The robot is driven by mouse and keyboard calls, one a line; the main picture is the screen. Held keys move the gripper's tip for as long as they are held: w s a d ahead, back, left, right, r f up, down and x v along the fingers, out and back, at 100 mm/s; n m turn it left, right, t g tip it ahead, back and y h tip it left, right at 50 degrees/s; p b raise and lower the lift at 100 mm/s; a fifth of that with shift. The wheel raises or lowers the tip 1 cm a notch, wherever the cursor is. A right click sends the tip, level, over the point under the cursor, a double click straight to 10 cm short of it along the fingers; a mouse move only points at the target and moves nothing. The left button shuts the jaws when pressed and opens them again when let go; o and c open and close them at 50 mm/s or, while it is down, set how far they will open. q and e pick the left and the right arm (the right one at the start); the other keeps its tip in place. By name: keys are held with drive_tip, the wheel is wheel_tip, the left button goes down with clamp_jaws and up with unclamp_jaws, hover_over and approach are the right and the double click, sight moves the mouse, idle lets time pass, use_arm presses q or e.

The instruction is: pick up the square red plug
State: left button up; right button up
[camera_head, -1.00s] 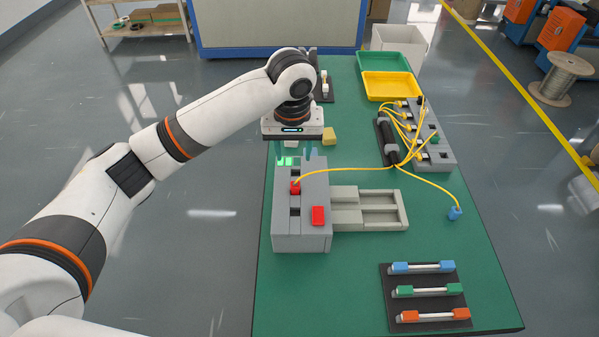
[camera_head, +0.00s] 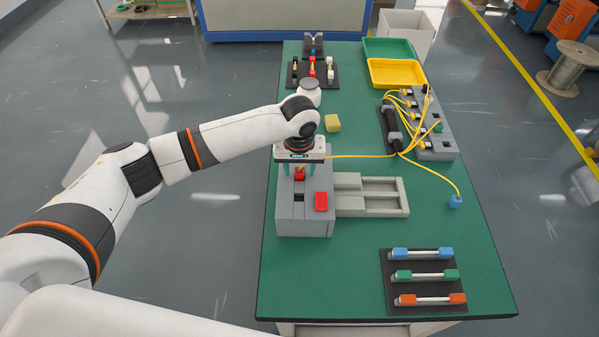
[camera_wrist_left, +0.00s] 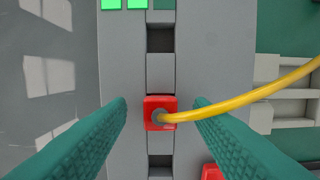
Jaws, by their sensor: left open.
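The square red plug (camera_head: 300,174) sits in the slot of the grey extrusion block (camera_head: 290,212), with a yellow cable leaving it to the right. In the left wrist view the plug (camera_wrist_left: 160,113) is centred in the slot, and the yellow cable (camera_wrist_left: 240,99) runs off to the upper right. My left gripper (camera_head: 298,172) is over the block, pointing down. Its two teal fingers are open on either side of the plug (camera_wrist_left: 160,110), with a gap at each side. My right gripper is not in view.
A red button (camera_head: 321,202) is on the block's right part. Grey rails (camera_head: 372,195) extend right. A yellow block (camera_head: 332,123) lies behind. A dark rack (camera_head: 425,275) with coloured fuses is front right. The cable ends in a blue plug (camera_head: 455,201).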

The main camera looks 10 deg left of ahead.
use_arm(q)
clamp_jaws()
